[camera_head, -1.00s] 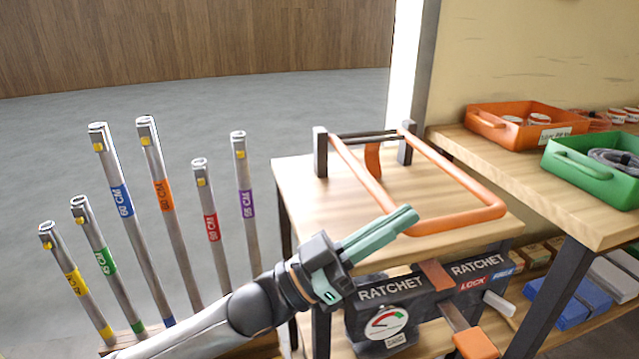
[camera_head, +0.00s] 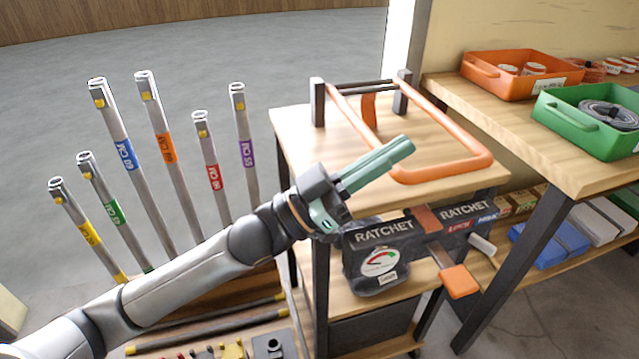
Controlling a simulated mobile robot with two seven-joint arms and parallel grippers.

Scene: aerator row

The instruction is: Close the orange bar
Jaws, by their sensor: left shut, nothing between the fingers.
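The orange bar (camera_head: 455,165) is a U-shaped tubular frame joined to dark posts (camera_head: 318,102) at the back of a small wooden table. It lies low over the tabletop, its near crossbar close to the front edge. My left gripper (camera_head: 408,146) has its green fingers shut and empty, pointing up and right. In the picture the fingertips overlap the bar's left front corner area; I cannot tell whether they touch it. My right gripper is not in view.
Below the tabletop front hangs a black ratchet unit (camera_head: 385,278) with a dial and an orange-ended lever (camera_head: 458,281). Several upright labelled poles (camera_head: 160,145) stand left. A side bench (camera_head: 560,150) at right carries an orange tray (camera_head: 510,72) and a green tray (camera_head: 590,125).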

